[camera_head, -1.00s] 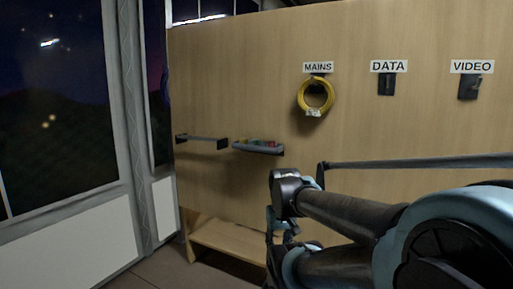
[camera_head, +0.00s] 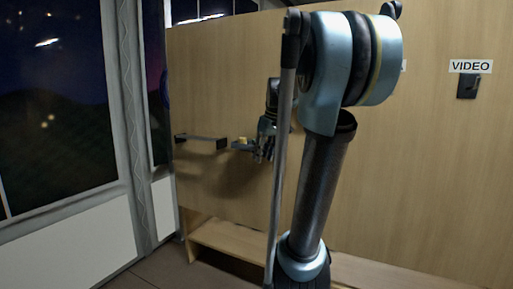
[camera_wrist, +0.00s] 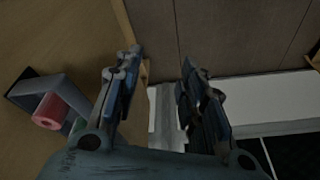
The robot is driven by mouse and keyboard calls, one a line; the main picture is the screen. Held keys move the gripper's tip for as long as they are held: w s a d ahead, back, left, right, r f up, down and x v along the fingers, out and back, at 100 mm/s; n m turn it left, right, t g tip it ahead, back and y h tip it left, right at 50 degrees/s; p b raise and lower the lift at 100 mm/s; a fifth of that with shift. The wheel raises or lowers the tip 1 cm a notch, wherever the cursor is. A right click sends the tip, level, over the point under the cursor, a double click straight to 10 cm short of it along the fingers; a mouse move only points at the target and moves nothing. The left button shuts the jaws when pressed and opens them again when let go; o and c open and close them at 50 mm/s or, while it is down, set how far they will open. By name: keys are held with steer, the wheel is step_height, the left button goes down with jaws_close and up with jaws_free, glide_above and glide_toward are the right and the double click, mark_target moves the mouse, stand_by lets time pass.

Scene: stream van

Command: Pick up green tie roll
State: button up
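My gripper (camera_wrist: 160,95) is open in the wrist view, with nothing seen between its fingers. In the head view my gripper (camera_head: 261,152) is at the small wall tray (camera_head: 237,146) and covers most of it. A small yellowish item (camera_head: 243,140) shows on the tray. In the wrist view a pink-red roll (camera_wrist: 47,112) sits by a dark bracket, left of my left finger. A small green patch (camera_wrist: 79,126) shows just beside it, mostly hidden by the finger; I cannot tell if it is the green tie roll.
A wooden ledge (camera_head: 228,237) runs low along the panel. The VIDEO label (camera_head: 470,66) and its hook are at the right. My arm hides the panel's middle.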

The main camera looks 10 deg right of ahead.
steer(key=w+d+r+n, duration=0.1)
steer(key=w+r, duration=0.2)
steer(key=w, duration=0.3)
steer(key=w+d+r+n+y, duration=0.1)
steer(key=w+r+n, duration=0.15)
steer(key=w, duration=0.35)
steer(key=w+d+r, duration=0.1)
steer(key=w+r, duration=0.2)
steer(key=w, duration=0.3)
steer(key=shift+x, duration=3.6)
steer(key=shift+w+a, duration=0.1)
steer(key=shift+a, duration=0.1)
steer(key=shift+r, duration=0.1)
steer(key=c, duration=0.6)
